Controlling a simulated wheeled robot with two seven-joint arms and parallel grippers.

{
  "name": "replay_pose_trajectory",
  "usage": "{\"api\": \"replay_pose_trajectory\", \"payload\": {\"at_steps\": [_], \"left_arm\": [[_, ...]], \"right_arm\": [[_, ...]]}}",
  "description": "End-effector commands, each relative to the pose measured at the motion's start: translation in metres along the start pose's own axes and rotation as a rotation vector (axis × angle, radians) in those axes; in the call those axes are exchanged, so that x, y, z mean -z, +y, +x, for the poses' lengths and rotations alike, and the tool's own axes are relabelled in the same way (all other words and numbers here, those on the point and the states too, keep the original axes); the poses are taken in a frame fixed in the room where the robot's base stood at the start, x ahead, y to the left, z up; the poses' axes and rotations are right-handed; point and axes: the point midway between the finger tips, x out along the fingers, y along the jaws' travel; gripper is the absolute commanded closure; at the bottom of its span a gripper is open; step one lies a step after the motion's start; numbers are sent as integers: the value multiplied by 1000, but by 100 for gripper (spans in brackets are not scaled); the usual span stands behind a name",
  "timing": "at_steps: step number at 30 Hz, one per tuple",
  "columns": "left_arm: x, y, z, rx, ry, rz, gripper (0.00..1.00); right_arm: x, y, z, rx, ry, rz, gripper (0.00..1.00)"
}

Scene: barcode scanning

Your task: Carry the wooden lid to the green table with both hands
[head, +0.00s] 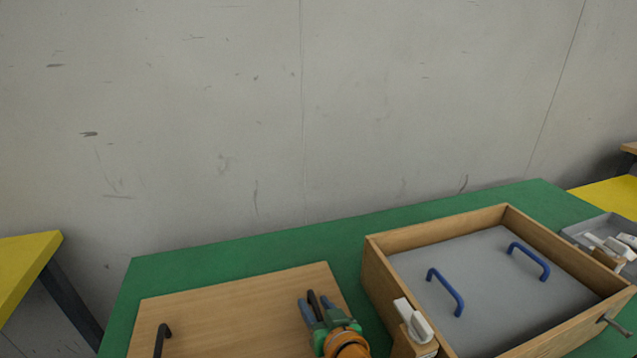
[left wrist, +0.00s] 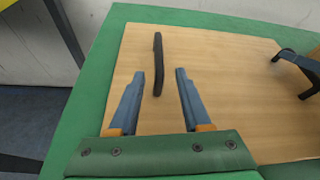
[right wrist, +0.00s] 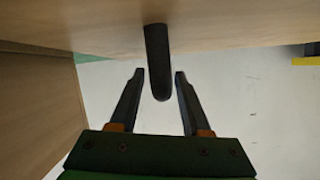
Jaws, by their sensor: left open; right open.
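The wooden lid (head: 225,305) lies flat on the green table (head: 160,267), left of the wooden box. It has a black handle (head: 161,338) near its left end and another black handle (head: 312,300) near its right end. My right gripper (head: 317,306) is open, its blue fingers on either side of the right handle; the right wrist view shows this handle (right wrist: 158,65) between the fingertips. My left gripper (left wrist: 158,75) is open, its fingers on either side of the left handle (left wrist: 158,62) in the left wrist view. The left gripper is not visible in the head view.
A wooden box (head: 378,283) with a grey panel (head: 500,285) and blue handles stands close to the lid's right. A white device (head: 412,322) sits at its near left corner. A grey tray (head: 607,222) holds white items. Yellow tables (head: 25,262) flank the green one.

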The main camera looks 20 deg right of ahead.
Motion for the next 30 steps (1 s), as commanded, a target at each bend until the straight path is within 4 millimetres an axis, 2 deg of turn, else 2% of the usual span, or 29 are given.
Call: {"api": "replay_pose_trajectory", "payload": {"at_steps": [6,10,25,30], "left_arm": [[0,0,-1,-1,0,0,52],[0,0,-1,-1,0,0,52],[-2,0,-2,-1,0,1,52],[-36,-8,-15,-1,-1,1,52]], "right_arm": [[-1,0,-46,1,-2,2,53],[-1,0,-66,0,-1,0,53],[2,-1,-71,-1,0,-1,53],[36,-8,-85,-1,0,-1,53]]}}
